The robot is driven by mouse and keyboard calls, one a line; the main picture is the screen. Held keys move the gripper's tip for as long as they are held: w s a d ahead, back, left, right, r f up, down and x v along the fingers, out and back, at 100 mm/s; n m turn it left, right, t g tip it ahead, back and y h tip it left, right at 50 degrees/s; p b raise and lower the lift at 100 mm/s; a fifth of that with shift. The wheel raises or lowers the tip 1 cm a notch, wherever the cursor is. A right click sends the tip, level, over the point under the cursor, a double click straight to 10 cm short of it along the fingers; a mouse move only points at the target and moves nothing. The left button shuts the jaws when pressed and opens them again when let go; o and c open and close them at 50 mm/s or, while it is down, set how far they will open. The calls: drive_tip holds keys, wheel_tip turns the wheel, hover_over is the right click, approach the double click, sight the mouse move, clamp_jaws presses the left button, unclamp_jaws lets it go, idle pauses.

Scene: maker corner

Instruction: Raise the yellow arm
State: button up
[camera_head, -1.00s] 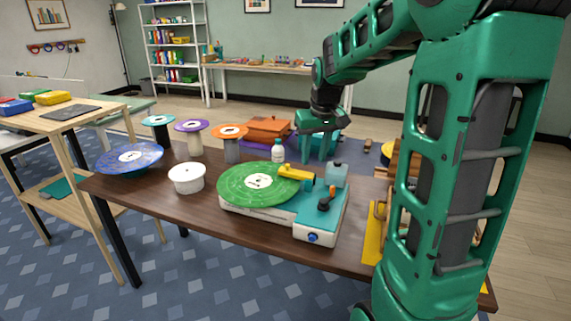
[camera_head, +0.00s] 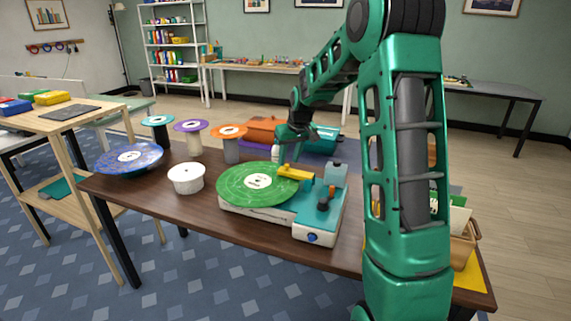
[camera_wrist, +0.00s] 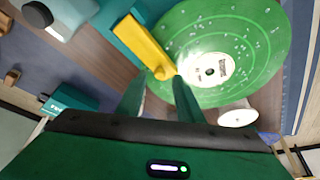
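The yellow arm (camera_head: 297,172) is on a turntable (camera_head: 262,221) with a teal panel and a green record (camera_head: 254,186). It extends from the teal panel over the record's edge and looks lowered. In the wrist view the yellow arm (camera_wrist: 146,45) points toward my gripper (camera_wrist: 160,84). The two fingers are apart, with the arm's tip just beyond the gap between them; whether they touch it I cannot tell. In the head view my gripper (camera_head: 284,152) is just behind the yellow arm, its fingers partly hidden.
A white tub (camera_head: 187,180) and a blue record (camera_head: 130,158) are left of the turntable. Several spool-like stands, including an orange-topped one (camera_head: 229,133), are behind. An orange box (camera_head: 264,128) stands beyond. A pale round object (camera_wrist: 238,118) is close to my right finger in the wrist view.

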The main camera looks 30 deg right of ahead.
drive_tip(key=shift+x, duration=1.2)
clamp_jaws()
drive_tip(key=shift+a, duration=0.2)
drive_tip(key=shift+r, duration=0.1)
